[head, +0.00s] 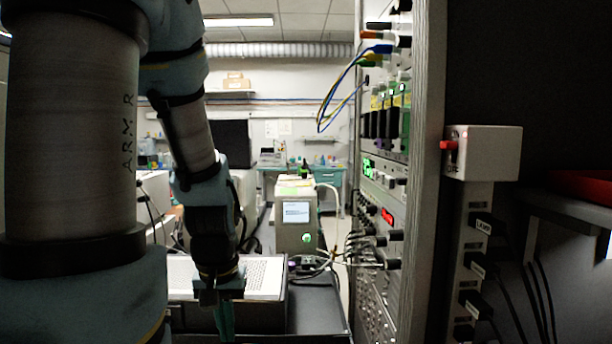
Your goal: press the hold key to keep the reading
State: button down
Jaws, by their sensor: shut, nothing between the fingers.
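I cannot make out a key marked hold in the head view. A grey instrument box (296,237) with a small lit screen (296,212) and a round green-lit button (307,238) stands beyond my gripper, in the middle of the picture. My gripper (224,318) points down and is shut and empty. It is in front of a low dark-sided unit with a pale perforated top (263,275), and hides part of it. I cannot tell if it touches that unit.
A tall equipment rack (428,180) fills the middle right, with knobs, cables and red and green displays. A white box with a red switch (483,153) and a plug strip (470,250) stand right of it. A dark surface (318,310) lies below the instrument.

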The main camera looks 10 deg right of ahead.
aim_at(381, 175)
jog(key=u, duration=1.1)
jog(key=k+l, duration=0.15)
jog(key=k, duration=0.3)
